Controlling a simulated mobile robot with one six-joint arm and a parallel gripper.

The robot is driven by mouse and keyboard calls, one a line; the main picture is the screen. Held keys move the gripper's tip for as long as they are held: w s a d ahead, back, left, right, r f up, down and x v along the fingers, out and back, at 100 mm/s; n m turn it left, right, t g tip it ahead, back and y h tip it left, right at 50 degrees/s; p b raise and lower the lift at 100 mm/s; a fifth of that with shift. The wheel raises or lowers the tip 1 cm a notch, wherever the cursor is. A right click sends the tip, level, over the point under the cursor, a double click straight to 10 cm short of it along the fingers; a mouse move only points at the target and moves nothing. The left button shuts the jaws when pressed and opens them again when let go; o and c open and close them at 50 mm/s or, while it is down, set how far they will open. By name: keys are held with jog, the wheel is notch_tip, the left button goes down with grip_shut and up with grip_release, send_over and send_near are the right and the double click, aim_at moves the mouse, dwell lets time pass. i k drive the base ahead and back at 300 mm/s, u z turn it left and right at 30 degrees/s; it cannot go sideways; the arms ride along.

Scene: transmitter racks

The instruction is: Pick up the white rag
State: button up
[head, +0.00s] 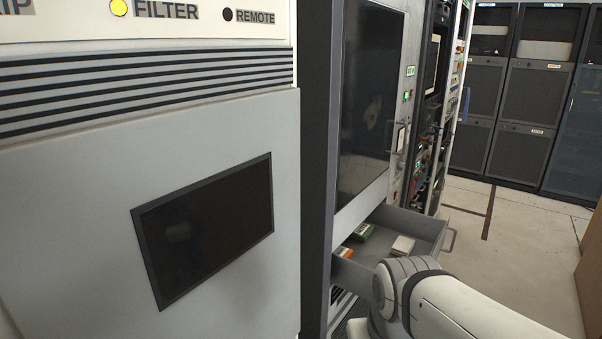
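A small whitish item (403,245) lies in an open grey drawer (428,227) that sticks out of a rack at the centre right. It may be the white rag, but it is too small to tell cloth from a box. My arm shows at the bottom right, in front of the drawer, and hides part of its near side. My gripper is not in view, so its state and its distance from the white item do not show.
A green-and-white item (362,231) and an orange-and-white item (343,252) share the drawer. A large grey cabinet (90,210) with a dark screen (208,228) fills the left. Dark racks (530,100) stand at the back. The pale floor (520,235) to the right is clear; a brown panel (590,270) edges it.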

aim_at(401, 247)
jog(key=k, duration=1.65)
jog(key=z, duration=1.6)
jog(key=i, duration=0.7)
jog(key=u, duration=1.3)
jog(key=i, duration=1)
jog(key=z, duration=0.05)
